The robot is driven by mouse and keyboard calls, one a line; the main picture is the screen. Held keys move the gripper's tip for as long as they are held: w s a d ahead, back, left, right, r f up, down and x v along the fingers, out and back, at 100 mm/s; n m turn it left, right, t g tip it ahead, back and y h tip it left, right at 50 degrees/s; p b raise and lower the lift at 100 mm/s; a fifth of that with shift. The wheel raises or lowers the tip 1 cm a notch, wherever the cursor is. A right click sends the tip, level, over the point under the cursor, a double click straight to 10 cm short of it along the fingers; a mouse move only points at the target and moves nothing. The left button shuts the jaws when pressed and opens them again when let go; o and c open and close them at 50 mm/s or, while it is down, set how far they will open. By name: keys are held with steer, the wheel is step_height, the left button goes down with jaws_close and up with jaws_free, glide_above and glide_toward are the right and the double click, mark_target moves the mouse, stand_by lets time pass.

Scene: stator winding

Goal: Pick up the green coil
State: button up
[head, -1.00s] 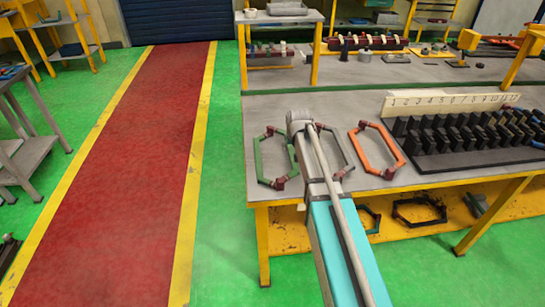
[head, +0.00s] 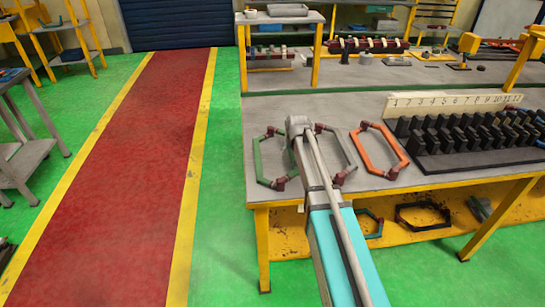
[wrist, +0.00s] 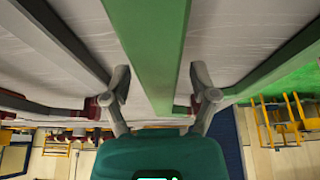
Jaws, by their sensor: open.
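The green coil (head: 257,159) is a six-sided frame with dark red corner pieces, lying at the table's left front corner. My arm's end hides part of its right side in the head view. In the wrist view a long green bar of the coil (wrist: 147,40) runs down the middle between the fingers. My gripper (wrist: 160,78) is open, one finger on each side of this bar, with visible gaps. I cannot tell how deep the bar sits between the fingers. The head view does not show the fingers clearly.
A grey coil (head: 349,158) lies right of my arm, close to the green one. An orange coil (head: 400,151) lies further right. A black slotted rack (head: 455,160) with a numbered strip (head: 440,101) fills the table's right. More coils lie on the yellow lower shelf (head: 392,234).

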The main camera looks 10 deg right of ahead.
jaws_close()
stand_by(0.4)
steer(key=shift+r, duration=0.15)
step_height(320, 180, up, 3)
steer(key=p, duration=0.3)
steer(key=s+d+r+p, duration=0.8)
steer(key=d+r+p, duration=0.1)
steer(key=d+p, duration=0.1)
steer(key=shift+d+r, duration=0.35)
steer(key=shift+d, duration=0.45)
stand_by(0.8)
